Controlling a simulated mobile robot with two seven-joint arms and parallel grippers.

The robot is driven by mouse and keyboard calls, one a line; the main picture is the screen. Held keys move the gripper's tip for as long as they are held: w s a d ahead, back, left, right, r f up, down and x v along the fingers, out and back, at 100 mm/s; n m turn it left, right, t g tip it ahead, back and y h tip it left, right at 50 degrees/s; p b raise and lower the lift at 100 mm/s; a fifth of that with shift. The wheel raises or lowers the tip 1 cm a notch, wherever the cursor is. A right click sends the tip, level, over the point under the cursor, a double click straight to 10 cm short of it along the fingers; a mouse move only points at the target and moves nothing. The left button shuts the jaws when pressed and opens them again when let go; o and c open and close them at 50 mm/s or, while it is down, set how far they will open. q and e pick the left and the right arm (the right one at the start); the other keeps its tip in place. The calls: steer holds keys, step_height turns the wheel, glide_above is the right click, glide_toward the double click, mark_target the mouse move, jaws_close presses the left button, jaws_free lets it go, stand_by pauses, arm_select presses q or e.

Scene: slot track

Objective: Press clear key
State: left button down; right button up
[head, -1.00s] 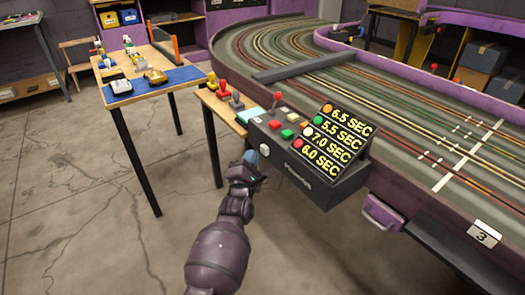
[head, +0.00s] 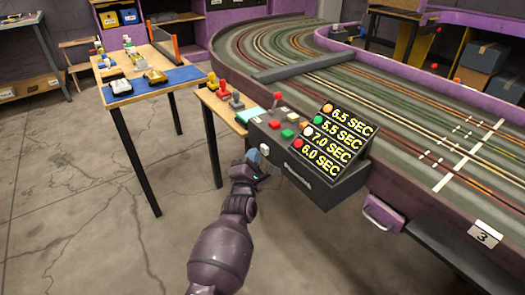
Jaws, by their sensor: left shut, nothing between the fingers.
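The black timing console (head: 318,190) stands at the near edge of the track, with a lit panel of lap times. Its key face carries a red key (head: 274,125), a green key (head: 287,133) and a white key (head: 265,149). Any lettering on the keys is too small to read, so I cannot tell which is the clear key. My left gripper (head: 254,159) is shut and empty, at the console's left front corner, just below and left of the white key. I cannot tell whether it touches the console. My right gripper is out of view.
A small wooden shelf with several hand controllers (head: 223,91) adjoins the console on the left. The slot track (head: 400,110) spreads behind it. A workbench with a blue mat (head: 180,76) stands at the back left. The concrete floor (head: 100,220) in front is open.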

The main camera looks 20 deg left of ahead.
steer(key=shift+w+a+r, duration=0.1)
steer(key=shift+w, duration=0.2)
arm_select(q)
steer(key=shift+w+d, duration=0.25)
steer(key=shift+w, duration=0.1)
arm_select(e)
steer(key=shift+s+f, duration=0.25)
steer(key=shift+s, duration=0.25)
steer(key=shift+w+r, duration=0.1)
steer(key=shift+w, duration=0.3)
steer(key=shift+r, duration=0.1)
arm_select(q)
steer(key=shift+s+a, duration=0.5)
steer(key=shift+s, duration=0.2)
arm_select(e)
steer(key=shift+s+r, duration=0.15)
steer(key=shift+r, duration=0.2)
